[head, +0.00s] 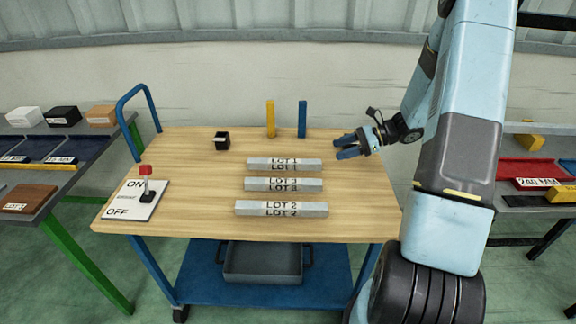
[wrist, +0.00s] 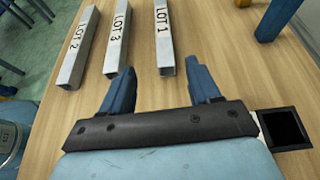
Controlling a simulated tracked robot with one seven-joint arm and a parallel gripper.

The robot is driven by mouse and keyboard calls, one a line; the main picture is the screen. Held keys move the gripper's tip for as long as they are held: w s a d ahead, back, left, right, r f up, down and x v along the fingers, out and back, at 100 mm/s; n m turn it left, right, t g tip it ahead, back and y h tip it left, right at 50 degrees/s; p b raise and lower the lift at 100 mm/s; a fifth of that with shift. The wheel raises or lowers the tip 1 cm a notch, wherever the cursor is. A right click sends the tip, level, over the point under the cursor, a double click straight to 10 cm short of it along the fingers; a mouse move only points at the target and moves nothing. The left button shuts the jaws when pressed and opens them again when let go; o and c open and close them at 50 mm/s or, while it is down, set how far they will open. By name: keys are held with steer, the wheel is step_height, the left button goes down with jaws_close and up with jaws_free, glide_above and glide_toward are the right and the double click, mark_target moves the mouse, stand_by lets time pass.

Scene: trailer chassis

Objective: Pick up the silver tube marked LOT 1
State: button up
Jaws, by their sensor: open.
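The silver tube marked LOT 1 (head: 300,165) is a square bar lying flat on the wooden bench top, the farthest of three parallel tubes. In the wrist view the LOT 1 tube (wrist: 163,38) points toward me, its open near end between the lines of my fingers. My gripper (head: 346,147) has blue fingers, open and empty, off the right end of that tube and apart from it. The fingers also show in the wrist view (wrist: 160,72). The LOT 3 tube (head: 257,186) lies in the middle and the LOT 2 tube (head: 248,208) nearest the front.
A yellow post (head: 270,118) and a blue post (head: 302,118) stand behind the tubes. A small black box (head: 222,140) sits back left. A switch plate with a red-topped lever (head: 145,180) is at the left. Bare wood surrounds the tubes.

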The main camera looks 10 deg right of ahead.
mark_target(306, 162)
steer(key=shift+w+d+f, duration=0.1)
steer(key=shift+w+f, duration=0.05)
steer(key=shift+f, duration=0.2)
steer(key=shift+a+f, duration=0.15)
steer(key=shift+a, duration=0.05)
steer(key=x, duration=0.7)
steer(key=shift+w+a, duration=0.2)
steer(key=shift+a, duration=0.2)
steer(key=shift+f+x, duration=0.2)
steer(key=shift+x, duration=2.55)
steer(key=shift+d, duration=0.15)
steer(key=shift+c, duration=0.3)
jaws_close()
